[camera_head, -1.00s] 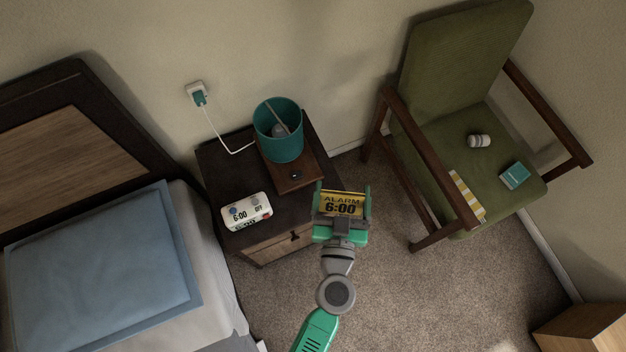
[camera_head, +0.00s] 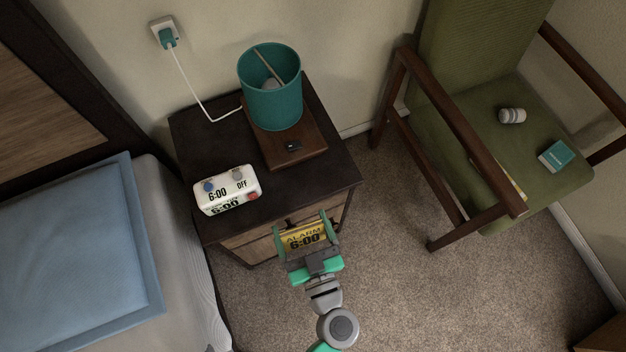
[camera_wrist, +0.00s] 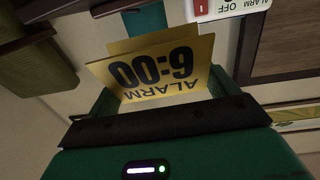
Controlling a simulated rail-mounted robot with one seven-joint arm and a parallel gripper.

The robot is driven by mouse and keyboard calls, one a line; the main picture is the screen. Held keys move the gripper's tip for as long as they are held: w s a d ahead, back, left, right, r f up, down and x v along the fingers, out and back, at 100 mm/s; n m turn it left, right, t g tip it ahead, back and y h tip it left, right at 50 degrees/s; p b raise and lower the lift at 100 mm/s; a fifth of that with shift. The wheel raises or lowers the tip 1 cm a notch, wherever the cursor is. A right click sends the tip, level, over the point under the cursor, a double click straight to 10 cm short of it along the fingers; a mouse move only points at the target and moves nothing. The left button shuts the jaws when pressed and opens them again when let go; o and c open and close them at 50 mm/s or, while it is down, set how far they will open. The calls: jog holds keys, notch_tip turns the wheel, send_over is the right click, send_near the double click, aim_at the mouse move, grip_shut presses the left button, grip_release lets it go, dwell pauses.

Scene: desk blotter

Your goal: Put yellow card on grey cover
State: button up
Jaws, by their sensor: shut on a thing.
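My gripper (camera_head: 301,222) is shut on the yellow card (camera_head: 304,238), which reads "ALARM 6:00" in black. It holds the card in the air in front of the nightstand's drawer side. In the wrist view the folded card (camera_wrist: 155,72) stands upside down between the fingers. The bed at the left has pale grey bedding (camera_head: 182,215) beside and below a blue pillow (camera_head: 75,240).
The dark nightstand (camera_head: 205,140) bears a white alarm clock (camera_head: 227,190) and a teal lamp (camera_head: 272,95) on a wooden base. A green armchair (camera_head: 470,100) stands at the right. Carpet (camera_head: 400,290) is clear between them.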

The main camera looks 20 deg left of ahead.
jog(key=w+a, duration=0.1)
jog(key=w, duration=0.3)
jog(key=w+a+f+b, duration=0.1)
jog(key=w, duration=0.4)
jog(key=w+a+b, duration=0.1)
jog(key=w+a, duration=0.1)
jog(key=w, duration=0.3)
jog(key=shift+f, duration=0.15)
jog(key=shift+w+a+f, duration=0.15)
jog(key=shift+w, duration=0.45)
jog(key=f+b, duration=0.2)
jog(key=f, duration=0.1)
jog(key=shift+w+f+b, duration=0.2)
jog(key=shift+w+b, duration=0.1)
jog(key=shift+b, duration=0.1)
jog(key=shift+s+r, duration=0.15)
jog(key=shift+s, duration=0.15)
jog(key=shift+w, duration=0.1)
jog(key=shift+f, duration=0.2)
jog(key=o, duration=0.6)
jog(key=shift+r, duration=0.1)
jog(key=shift+c, duration=0.2)
